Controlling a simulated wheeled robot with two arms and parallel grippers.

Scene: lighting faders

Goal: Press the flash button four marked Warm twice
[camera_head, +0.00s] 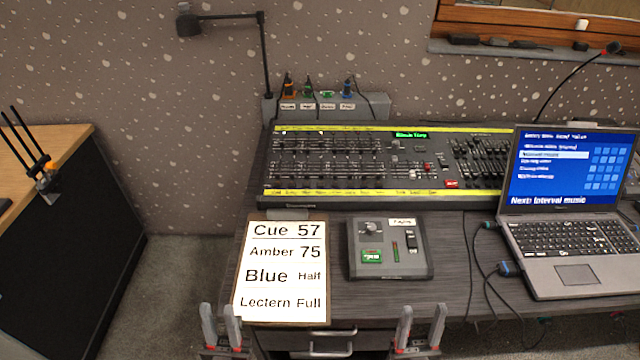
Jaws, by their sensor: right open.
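The lighting desk (350,205) lies at the back of the grey table, with rows of faders and a yellow label strip (380,192) along its front edge. The lettering on that strip is too small to read, so I cannot tell which button is flash four or which is marked Warm. A green display (411,134) is lit on the desk. My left gripper (220,312) is open and empty at the table's front edge, below the cue card. My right gripper (422,312) is open and empty, in front of the small grey box. Both are well short of the desk.
A cue card (262,312) lies on the table, front left. A small grey control box (420,271) stands between the card and the laptop (560,283). Cables run beside the laptop. A black lamp (266,60) rises behind the desk. A narrow table strip before the desk is clear.

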